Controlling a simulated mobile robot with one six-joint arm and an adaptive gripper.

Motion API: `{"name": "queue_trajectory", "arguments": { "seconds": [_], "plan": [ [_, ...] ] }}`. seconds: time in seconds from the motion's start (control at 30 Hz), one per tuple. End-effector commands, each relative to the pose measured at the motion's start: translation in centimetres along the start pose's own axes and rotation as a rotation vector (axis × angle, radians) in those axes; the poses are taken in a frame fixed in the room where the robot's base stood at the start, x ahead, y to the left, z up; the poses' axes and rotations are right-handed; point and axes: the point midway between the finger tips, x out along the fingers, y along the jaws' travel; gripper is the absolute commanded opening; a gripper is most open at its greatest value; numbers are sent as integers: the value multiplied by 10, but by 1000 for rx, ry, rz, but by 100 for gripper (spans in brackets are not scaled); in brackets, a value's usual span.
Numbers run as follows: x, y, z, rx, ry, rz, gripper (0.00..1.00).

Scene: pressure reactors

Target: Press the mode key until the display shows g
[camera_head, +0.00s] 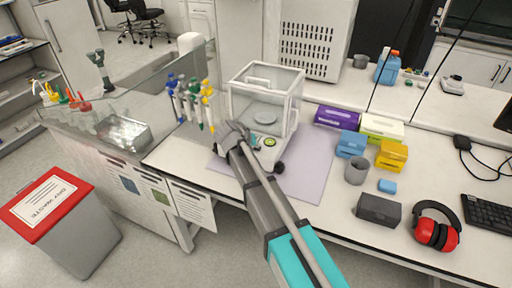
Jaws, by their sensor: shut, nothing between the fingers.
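The balance (266,95) stands on the bench, with a clear box-shaped draft shield around a round pan (265,117). Its front panel carries a small greenish spot that looks like the display (270,142). The reading is too small to make out, and I cannot pick out the mode key. My gripper (236,133) is at the front left of the balance, close to the panel. It is shut and empty. My gripper and arm hide part of the balance's front, and I cannot tell whether the fingertips touch it.
Pipettes on a stand (190,102) are close to the left of my gripper. The lilac mat (305,175) right of my arm is clear.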

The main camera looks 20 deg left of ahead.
Motion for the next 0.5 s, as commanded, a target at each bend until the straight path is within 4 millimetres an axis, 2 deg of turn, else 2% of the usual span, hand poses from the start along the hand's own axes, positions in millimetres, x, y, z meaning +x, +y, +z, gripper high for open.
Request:
{"name": "queue_trajectory", "arguments": {
  "seconds": [0.2, 0.5],
  "plan": [
    [-8, 5, -6, 0, 0, 0, 0],
    [-9, 6, -7, 0, 0, 0, 0]
  ]
}}
